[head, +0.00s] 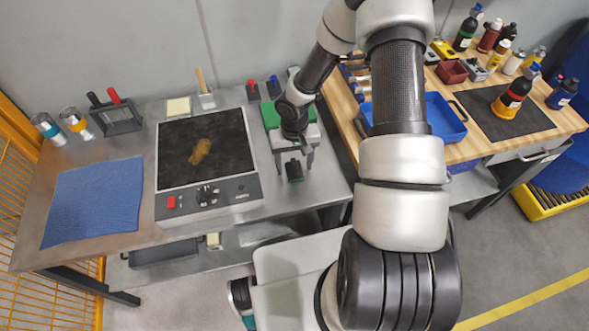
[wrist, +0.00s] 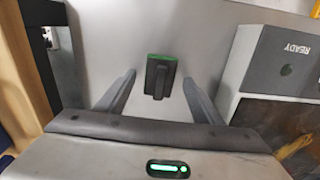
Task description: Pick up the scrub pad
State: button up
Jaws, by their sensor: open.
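The scrub pad (head: 294,171) is a small dark block with a green edge, lying on the metal table right of the hot plate. In the wrist view the scrub pad (wrist: 160,77) shows a dark raised handle on top and sits between the two fingers in the picture. My gripper (head: 295,160) is open and points down over it. In the wrist view my gripper (wrist: 159,79) has a finger on each side of the pad, with visible gaps. I see no contact; the exact height above the pad is hard to tell.
The hot plate (head: 209,203) with a brown piece (head: 199,151) on its dark top stands to the left. A blue cloth (head: 93,203) lies further left. A wooden bench (head: 481,144) with a blue tray (head: 437,122) is at right. Bare metal surrounds the pad.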

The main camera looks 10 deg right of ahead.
aim_at(294, 164)
jog(key=shift+f, duration=0.3)
jog(key=c, duration=1.2)
jog(key=shift+o, duration=0.2)
notch_tip(294, 164, up, 10)
jog(key=shift+r+p, duration=0.1)
jog(key=shift+p, duration=0.25)
jog(key=o, duration=0.5)
jog(key=c, duration=0.4)
